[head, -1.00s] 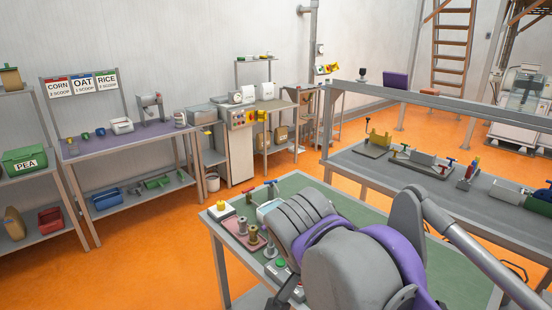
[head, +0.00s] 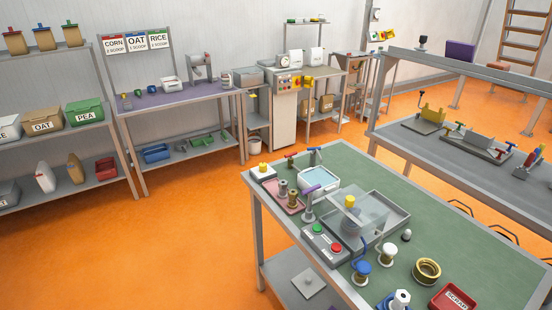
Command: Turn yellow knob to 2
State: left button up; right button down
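More than one yellow knob-like part shows, and I cannot tell which one the task names. One yellow knob (head: 262,166) sits on a small white box at the far left corner of the green-topped table. Another yellow cap (head: 349,201) stands on top of a clear-walled box on the same table. A grey control cabinet (head: 289,105) at the back wall has yellow parts (head: 307,83) and red buttons on its upper face. No number markings are readable on any of them. Neither of my grippers is in view.
The green-topped table (head: 440,215) also holds a red scrap tray (head: 453,298), a brass ring (head: 427,270) and a button box (head: 325,243). A purple-topped bench (head: 180,97) stands at the back. The orange floor (head: 190,230) is clear left of the green table.

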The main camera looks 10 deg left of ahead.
aim_at(263, 167)
jog(key=i+j+u, duration=0.2)
jog(key=u, duration=0.2)
jog(key=i+j+u, duration=0.15)
jog(key=i+u, duration=0.25)
jog(key=i+j+u, duration=0.1)
jog(key=u, duration=0.3)
jog(key=i+l, duration=0.05)
